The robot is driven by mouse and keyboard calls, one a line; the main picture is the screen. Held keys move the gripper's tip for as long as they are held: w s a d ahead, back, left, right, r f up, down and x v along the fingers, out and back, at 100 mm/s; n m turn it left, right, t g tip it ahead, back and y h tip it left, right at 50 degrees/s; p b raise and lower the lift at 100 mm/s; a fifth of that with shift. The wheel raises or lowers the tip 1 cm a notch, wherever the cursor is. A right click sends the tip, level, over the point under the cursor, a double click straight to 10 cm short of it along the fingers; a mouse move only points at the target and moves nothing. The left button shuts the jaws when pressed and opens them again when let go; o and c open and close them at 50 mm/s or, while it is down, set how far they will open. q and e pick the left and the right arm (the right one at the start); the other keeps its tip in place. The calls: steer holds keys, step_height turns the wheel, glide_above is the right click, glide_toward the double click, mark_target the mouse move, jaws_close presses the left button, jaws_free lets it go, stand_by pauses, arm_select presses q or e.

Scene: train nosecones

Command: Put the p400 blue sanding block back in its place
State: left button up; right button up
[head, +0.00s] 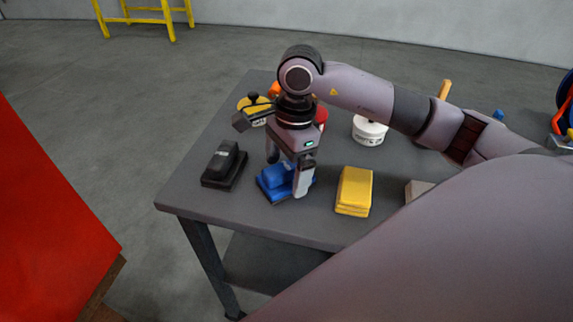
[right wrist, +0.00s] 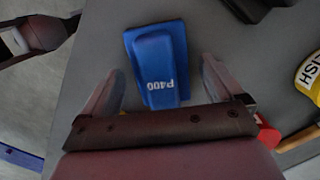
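The blue sanding block (head: 272,182) lies on the grey table near its front edge. In the right wrist view the blue block (right wrist: 158,62) shows the white print P400, upside down. My right gripper (head: 288,178) is low over the block, pointing down. It is open, with one finger on each side of the block. In the right wrist view the right gripper (right wrist: 163,85) shows a gap between each finger and the block. My left gripper is not in view.
A black sanding block (head: 225,164) lies left of the blue one, a yellow block (head: 354,191) to its right. A grey block (head: 417,189) is partly hidden by my arm. A white container (head: 368,131) stands farther back on the table (head: 215,207). A red surface (head: 50,210) is at left.

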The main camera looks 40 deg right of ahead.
step_height(320, 180, up, 12)
steer(key=d, duration=0.1)
steer(key=shift+d, duration=0.2)
stand_by(0.8)
